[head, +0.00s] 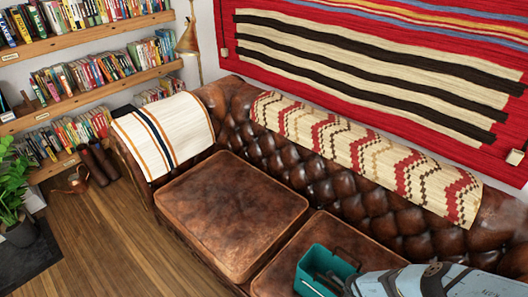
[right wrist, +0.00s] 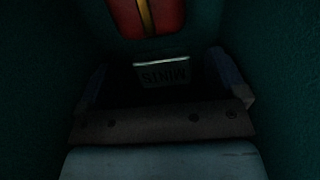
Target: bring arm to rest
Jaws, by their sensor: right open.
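My right arm comes in at the lower right of the head view. Its gripper (head: 330,284) reaches into a teal box (head: 330,258) on the sofa seat. In the right wrist view, the right gripper (right wrist: 162,84) has its two fingers wide apart, inside the dark teal walls (right wrist: 36,90). A thing with an upside-down "MINTS" label (right wrist: 165,74) lies beyond the gripper base, between the fingers. A red thing with a yellow stripe (right wrist: 145,16) is farther off. The box's inside is dark, and whether the fingers touch anything cannot be told. My left gripper is not in view.
The brown leather sofa (head: 230,212) fills the middle, with a striped blanket (head: 165,132) and a patterned throw (head: 360,150) on it. Bookshelves (head: 95,100), a plant (head: 12,195) and bare wood floor (head: 110,245) are at left. A red striped rug (head: 380,60) hangs behind.

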